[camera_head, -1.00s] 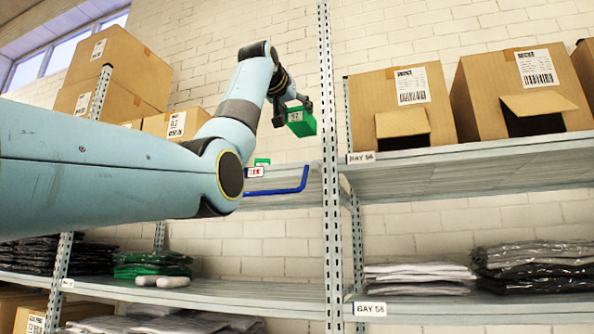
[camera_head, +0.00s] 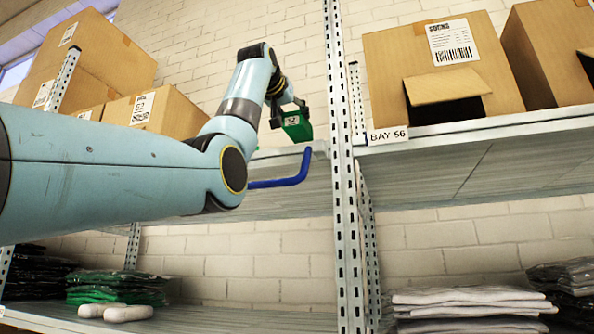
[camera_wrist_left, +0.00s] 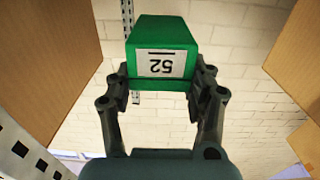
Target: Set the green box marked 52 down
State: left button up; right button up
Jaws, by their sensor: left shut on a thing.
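The green box marked 52 (camera_head: 297,125) is held in my left gripper (camera_head: 288,108), in the air beside the metal shelf upright. The left wrist view shows the green box (camera_wrist_left: 162,45) between the two dark fingers of my left gripper (camera_wrist_left: 160,88), its white 52 label upside down in that picture. The box is above the level of the shelf with the blue bent bar (camera_head: 285,182) and looks apart from it; the exact gap is hard to judge. My right gripper is not in view.
A perforated upright (camera_head: 342,200) stands just right of the box. Open-fronted cartons (camera_head: 455,65) sit on the BAY 56 shelf (camera_head: 480,165). More cartons (camera_head: 150,110) stand behind my arm. Folded garments (camera_head: 115,285) lie on the lower shelf.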

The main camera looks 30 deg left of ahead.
aim_at(289, 127)
pick_arm(q)
jog(key=f, duration=0.1)
jog(key=s+f, duration=0.1)
jog(key=f, duration=0.1)
jog(key=shift+s+a, duration=0.35)
jog(key=shift+s+d+f, duration=0.1)
jog(key=shift+d+f, duration=0.15)
jog(key=shift+f, duration=0.2)
jog(key=shift+s+d+f, duration=0.1)
jog(key=shift+d+f, duration=0.1)
jog(key=shift+f, duration=0.25)
jog(key=f, duration=0.1)
jog(key=f+p, duration=0.1)
jog(key=shift+w+d+f, duration=0.1)
jog(key=shift+w+f, duration=0.25)
jog(key=shift+f, duration=0.05)
jog(key=shift+a+f, duration=0.3)
jog(key=shift+f, duration=0.4)
jog(key=shift+s, duration=0.1)
jog(key=shift+d, duration=0.2)
jog(key=o, duration=0.7)
jog(key=shift+f, duration=0.1)
jog(key=o, duration=0.4)
jog(key=shift+a, duration=0.15)
jog(key=shift+o, duration=0.2)
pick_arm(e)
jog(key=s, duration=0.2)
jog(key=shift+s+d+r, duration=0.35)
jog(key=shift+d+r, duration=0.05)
